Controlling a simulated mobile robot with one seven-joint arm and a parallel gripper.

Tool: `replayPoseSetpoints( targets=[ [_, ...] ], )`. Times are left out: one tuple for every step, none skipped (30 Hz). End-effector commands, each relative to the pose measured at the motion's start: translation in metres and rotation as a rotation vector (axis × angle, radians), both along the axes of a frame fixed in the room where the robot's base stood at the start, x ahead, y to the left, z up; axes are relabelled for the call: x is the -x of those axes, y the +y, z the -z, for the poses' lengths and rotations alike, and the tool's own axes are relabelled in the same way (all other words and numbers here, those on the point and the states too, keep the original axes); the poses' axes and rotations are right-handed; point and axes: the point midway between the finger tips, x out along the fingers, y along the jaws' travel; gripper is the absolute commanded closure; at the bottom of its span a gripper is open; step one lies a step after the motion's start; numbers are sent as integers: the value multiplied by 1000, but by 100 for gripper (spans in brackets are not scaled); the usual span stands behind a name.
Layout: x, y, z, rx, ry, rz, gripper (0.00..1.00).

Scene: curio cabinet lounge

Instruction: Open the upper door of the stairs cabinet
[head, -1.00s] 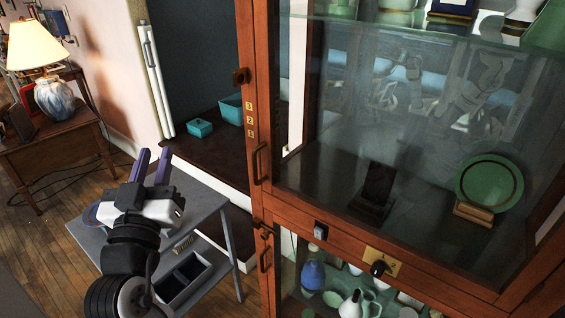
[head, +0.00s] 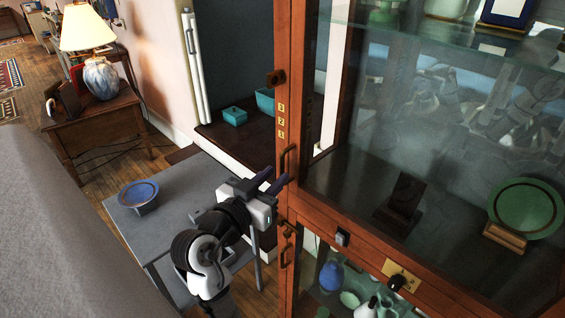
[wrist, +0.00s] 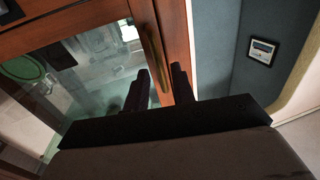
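The wooden cabinet's upper glass door (head: 420,130) looks shut. Its curved handle (head: 287,160) is on the left frame, and it also shows in the wrist view (wrist: 152,50) as a brass-coloured bar. My gripper (head: 272,181) is just left of this handle, with its two dark fingers apart. In the wrist view my gripper (wrist: 160,72) is open, and the handle's lower end lies in line with the gap between the fingers. I cannot tell whether a finger touches the handle.
A lower glass door with its own handle (head: 284,252) is below. A grey table (head: 180,208) with a blue bowl (head: 139,195) stands left of the cabinet. A lamp (head: 98,62) stands on a wooden side table. Green plates and dark stands sit behind the glass.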

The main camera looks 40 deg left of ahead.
Motion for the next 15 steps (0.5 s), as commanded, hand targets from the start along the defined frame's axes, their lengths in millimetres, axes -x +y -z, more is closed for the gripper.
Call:
replayPoseSetpoints(
  targets=[
    [-10,0,-3,2,1,4,75],
    [-14,0,-2,1,2,3,75],
    [-20,2,-2,1,1,3,75],
    [-23,2,-2,1,0,2,75],
    [-26,3,-2,0,1,2,75],
    [-30,3,-1,0,1,1,75],
    [-32,4,-1,0,1,1,75],
    [-34,4,-1,0,0,1,75],
    [-36,4,-1,0,0,0,75],
    [-37,4,0,0,0,1,75],
    [-38,4,0,-1,0,0,75],
    [-39,4,0,-1,0,0,75],
    [-39,4,0,-1,0,0,75],
    [-39,4,0,-1,0,0,75],
    [-39,4,0,-1,0,0,75]
  ],
)
